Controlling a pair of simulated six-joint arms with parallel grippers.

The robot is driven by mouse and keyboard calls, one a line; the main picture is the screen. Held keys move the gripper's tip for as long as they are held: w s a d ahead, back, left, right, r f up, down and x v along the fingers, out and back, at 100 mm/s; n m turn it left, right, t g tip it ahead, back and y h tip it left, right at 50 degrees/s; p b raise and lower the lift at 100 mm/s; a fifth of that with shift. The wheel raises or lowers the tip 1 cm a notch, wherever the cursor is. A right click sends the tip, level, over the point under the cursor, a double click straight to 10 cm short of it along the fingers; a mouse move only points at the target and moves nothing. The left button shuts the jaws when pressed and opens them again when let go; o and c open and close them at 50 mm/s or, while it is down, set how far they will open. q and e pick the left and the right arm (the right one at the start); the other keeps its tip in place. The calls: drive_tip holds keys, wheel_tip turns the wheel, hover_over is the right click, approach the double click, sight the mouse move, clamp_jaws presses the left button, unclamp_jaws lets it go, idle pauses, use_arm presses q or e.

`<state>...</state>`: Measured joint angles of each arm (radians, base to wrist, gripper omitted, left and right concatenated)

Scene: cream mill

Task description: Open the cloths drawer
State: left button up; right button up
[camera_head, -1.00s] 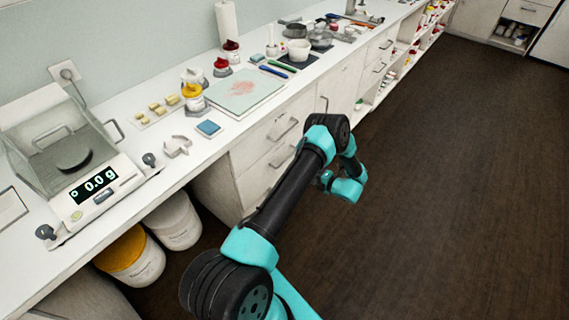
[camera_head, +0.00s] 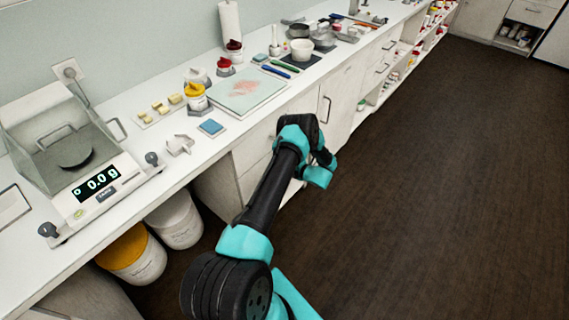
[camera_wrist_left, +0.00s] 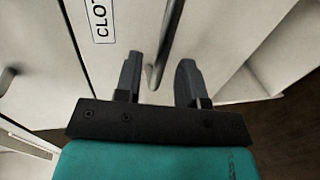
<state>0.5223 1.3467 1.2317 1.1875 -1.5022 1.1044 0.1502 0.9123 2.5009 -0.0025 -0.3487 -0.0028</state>
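The cloths drawer (camera_wrist_left: 132,22) fills the upper middle of the left wrist view. Its label (camera_wrist_left: 101,18) is cut off by the top edge and shows only the first letters. A grey bar handle (camera_wrist_left: 167,48) runs down to between my fingers. My left gripper (camera_wrist_left: 158,72) is open, with one finger on each side of the handle. I see no clear contact. In the head view my left arm comes up from the bottom and hides the gripper and much of the drawer fronts. My right gripper is not in view.
Another handle (camera_wrist_left: 7,80) shows at the left wrist view's left edge. The white counter (camera_head: 165,150) carries a scale (camera_head: 95,185), a pink-stained board (camera_head: 245,92) and jars. Tubs (camera_head: 132,257) stand under it. The dark floor (camera_head: 440,200) at right is clear.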

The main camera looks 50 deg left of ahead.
use_arm(q)
drive_tip(key=shift+x, duration=1.2)
drive_tip(key=shift+c, duration=0.5)
clamp_jaws()
